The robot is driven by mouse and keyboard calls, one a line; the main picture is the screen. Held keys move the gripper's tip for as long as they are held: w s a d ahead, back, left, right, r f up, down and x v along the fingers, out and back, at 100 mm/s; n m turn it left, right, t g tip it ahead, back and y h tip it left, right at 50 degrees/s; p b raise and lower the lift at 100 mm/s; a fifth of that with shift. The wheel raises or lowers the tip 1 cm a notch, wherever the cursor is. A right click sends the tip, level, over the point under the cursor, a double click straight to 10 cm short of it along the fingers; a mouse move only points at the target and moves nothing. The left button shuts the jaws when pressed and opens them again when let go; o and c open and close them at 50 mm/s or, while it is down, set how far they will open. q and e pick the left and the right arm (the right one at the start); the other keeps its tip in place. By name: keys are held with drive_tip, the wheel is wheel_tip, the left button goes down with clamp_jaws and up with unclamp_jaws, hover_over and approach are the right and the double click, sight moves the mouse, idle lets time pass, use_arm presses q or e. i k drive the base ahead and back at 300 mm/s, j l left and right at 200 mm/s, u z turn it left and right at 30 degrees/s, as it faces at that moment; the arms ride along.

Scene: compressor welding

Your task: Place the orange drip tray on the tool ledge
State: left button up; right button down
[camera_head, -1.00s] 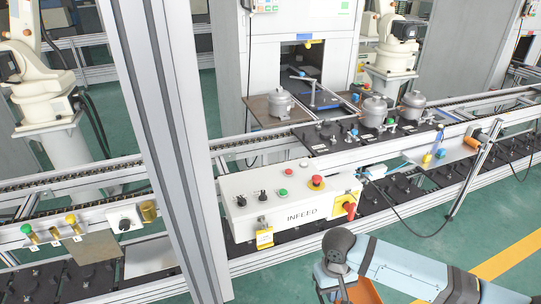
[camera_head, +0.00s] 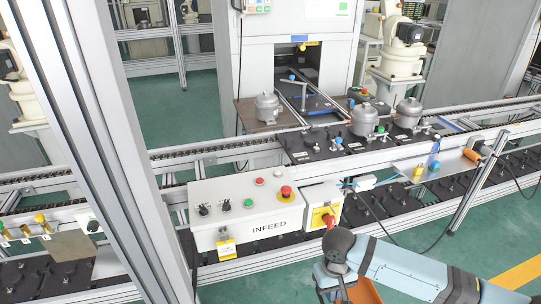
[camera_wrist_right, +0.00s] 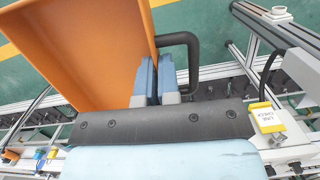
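The orange drip tray (camera_head: 362,291) shows partly at the bottom of the head view, below my right arm. In the right wrist view the tray (camera_wrist_right: 85,50) fills the upper left, with a black loop handle (camera_wrist_right: 192,45) at its side. My right gripper (camera_wrist_right: 157,78) has its blue fingers close together at the handle, shut on the tray's handle; the exact contact is hidden. The gripper hangs in front of the line, near the red switch. The tool ledge, a pale flat plate (camera_head: 445,166), is to the right on the conveyor's front side. My left gripper is not in view.
An orange cylinder (camera_head: 470,156) and small yellow and blue pieces are on the ledge. The white INFEED box (camera_head: 250,212) and its red rotary switch (camera_head: 328,218) project at the front. A post (camera_head: 475,190) and a cable are by the ledge.

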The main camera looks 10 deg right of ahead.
sight(445, 163)
drive_tip(key=l+u, duration=0.2)
drive_tip(key=l, duration=1.15)
drive_tip(key=l+u, duration=0.2)
drive_tip(key=l, duration=1.2)
drive_tip(key=i+l, duration=0.1)
drive_tip(key=l, duration=0.65)
drive_tip(key=i+l+u, duration=0.1)
drive_tip(key=l, duration=0.7)
drive_tip(key=l+u, duration=0.1)
drive_tip(key=l, duration=0.65)
drive_tip(key=i, duration=0.05)
